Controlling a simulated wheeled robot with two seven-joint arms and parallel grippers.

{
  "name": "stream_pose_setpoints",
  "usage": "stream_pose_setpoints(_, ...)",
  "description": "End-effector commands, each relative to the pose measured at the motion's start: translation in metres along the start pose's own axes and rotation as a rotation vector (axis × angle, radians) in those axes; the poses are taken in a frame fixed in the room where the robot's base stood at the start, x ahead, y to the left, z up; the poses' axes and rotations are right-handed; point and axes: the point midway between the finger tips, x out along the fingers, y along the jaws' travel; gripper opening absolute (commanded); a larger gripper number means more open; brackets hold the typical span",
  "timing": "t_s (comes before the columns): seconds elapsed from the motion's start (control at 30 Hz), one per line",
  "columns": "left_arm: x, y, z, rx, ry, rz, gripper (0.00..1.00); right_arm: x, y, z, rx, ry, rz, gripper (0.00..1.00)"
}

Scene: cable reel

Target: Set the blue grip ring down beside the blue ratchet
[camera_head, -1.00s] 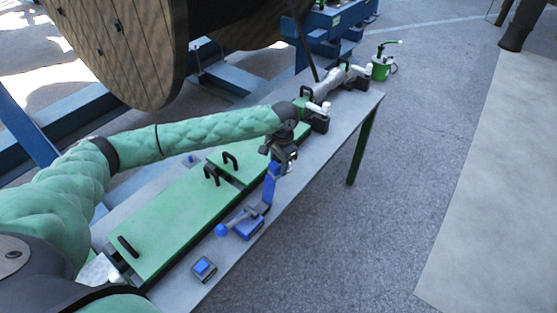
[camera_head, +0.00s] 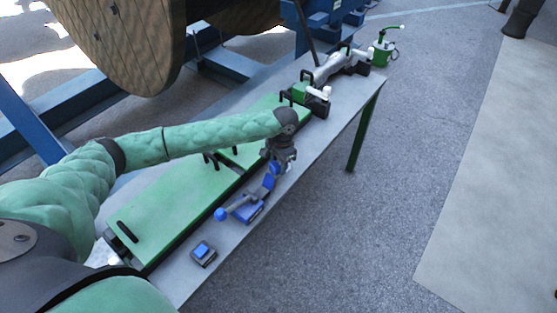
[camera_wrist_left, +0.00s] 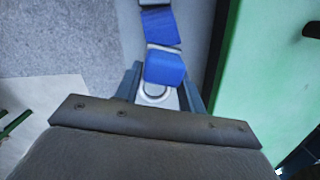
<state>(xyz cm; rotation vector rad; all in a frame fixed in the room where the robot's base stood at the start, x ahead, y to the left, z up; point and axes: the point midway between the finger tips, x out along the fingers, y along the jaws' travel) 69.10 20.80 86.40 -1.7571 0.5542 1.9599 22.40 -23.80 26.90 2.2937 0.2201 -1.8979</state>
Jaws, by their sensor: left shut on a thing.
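My left gripper (camera_head: 275,172) points down over the grey bench, fingers shut on a blue piece with a pale ring below it, which I take as the blue grip ring (camera_wrist_left: 163,68). The same blue piece shows under the gripper in the head view (camera_head: 268,183). The blue ratchet (camera_head: 247,212), with a grey bar and a blue ball end, lies on the bench just nearer to me. A blue part (camera_wrist_left: 160,27) shows just beyond the held piece in the left wrist view. I cannot tell whether the held piece touches the bench or the ratchet. My right gripper is out of view.
Long green covers (camera_head: 175,210) with black handles line the bench on the left of the gripper. A small blue-topped box (camera_head: 203,253) sits on the near bench. A green pump-like device (camera_head: 383,50) stands at the far end. The wooden reel (camera_head: 120,45) is beyond.

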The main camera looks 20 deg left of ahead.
Motion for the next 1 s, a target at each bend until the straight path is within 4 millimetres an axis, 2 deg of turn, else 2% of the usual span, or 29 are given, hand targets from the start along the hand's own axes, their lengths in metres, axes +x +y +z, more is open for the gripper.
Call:
stream_pose_setpoints(0.43, 0.031, 0.0, -0.004, -0.001, 0.0, 0.0, 0.11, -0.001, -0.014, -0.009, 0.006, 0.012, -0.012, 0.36)
stream_pose_setpoints(0.67, 0.036, 0.0, -0.004, -0.001, 0.0, 0.0, 0.11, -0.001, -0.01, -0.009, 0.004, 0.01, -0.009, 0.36)
stream_pose_setpoints(0.9, 0.036, 0.0, -0.004, 0.0, 0.0, 0.0, 0.11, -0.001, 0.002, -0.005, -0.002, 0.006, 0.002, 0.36)
stream_pose_setpoints(0.93, 0.036, 0.0, -0.004, 0.0, 0.0, 0.0, 0.41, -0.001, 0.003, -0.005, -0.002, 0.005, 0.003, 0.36)
stream_pose_setpoints(1.0, 0.036, 0.0, -0.004, -0.001, 0.0, 0.0, 0.55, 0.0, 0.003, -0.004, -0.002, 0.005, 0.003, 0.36)
